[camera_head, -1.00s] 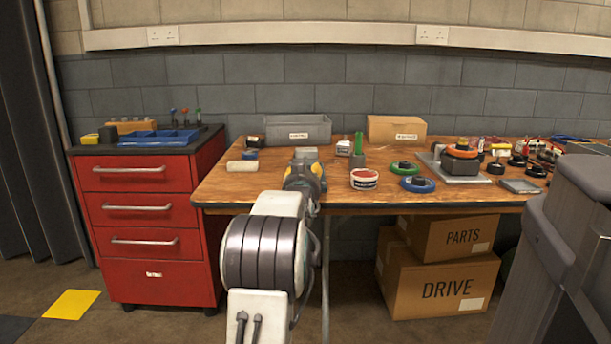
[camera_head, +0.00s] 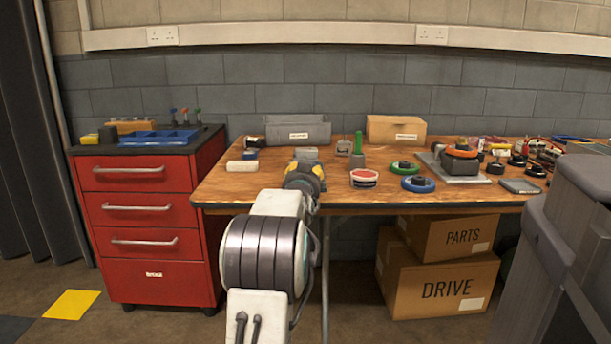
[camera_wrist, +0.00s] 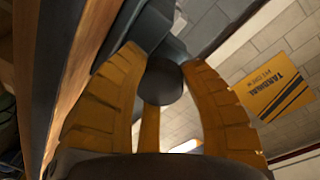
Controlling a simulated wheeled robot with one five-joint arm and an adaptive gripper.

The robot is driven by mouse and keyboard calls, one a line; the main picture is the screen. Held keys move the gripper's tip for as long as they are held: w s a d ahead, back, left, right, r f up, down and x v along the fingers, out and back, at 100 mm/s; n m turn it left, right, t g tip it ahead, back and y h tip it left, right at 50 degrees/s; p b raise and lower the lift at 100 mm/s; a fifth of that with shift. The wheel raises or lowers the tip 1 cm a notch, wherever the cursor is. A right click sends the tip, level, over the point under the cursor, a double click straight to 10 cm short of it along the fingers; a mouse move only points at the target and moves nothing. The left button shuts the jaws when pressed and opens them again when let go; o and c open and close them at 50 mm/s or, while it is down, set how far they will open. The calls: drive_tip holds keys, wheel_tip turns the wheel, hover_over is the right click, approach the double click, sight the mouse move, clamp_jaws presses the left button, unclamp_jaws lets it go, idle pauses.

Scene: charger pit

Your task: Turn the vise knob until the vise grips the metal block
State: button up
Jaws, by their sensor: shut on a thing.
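In the wrist view, the yellow fingers of my gripper (camera_wrist: 160,62) are closed around a dark round knob (camera_wrist: 163,84). The knob joins a dark grey vise body (camera_wrist: 153,22) beside the wooden table edge. In the head view, my gripper (camera_head: 305,178) is at the front edge of the workbench, and my own wrist hides the knob and most of the vise. A light grey block-like top (camera_head: 306,153) shows just behind my wrist. I cannot tell whether it is the metal block or a jaw, or whether the jaws touch the block.
The workbench (camera_head: 235,190) carries a grey bin (camera_head: 297,132), a cardboard box (camera_head: 396,130), a round tub (camera_head: 364,178) and a blue ring (camera_head: 418,185) right of my wrist. A red drawer cabinet (camera_head: 145,228) stands left. Cartons (camera_head: 440,283) sit under the bench.

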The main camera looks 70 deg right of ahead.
drive_tip(key=o, duration=0.7)
drive_tip(key=shift+r, duration=0.2)
drive_tip(key=o, duration=0.5)
drive_tip(key=shift+f, duration=0.15)
drive_tip(key=shift+a, duration=0.1)
drive_tip(key=f+v, duration=0.1)
drive_tip(key=v, duration=1)
drive_tip(key=shift+a+r, duration=0.45)
drive_tip(key=shift+r, duration=0.05)
drive_tip(key=shift+s, duration=0.1)
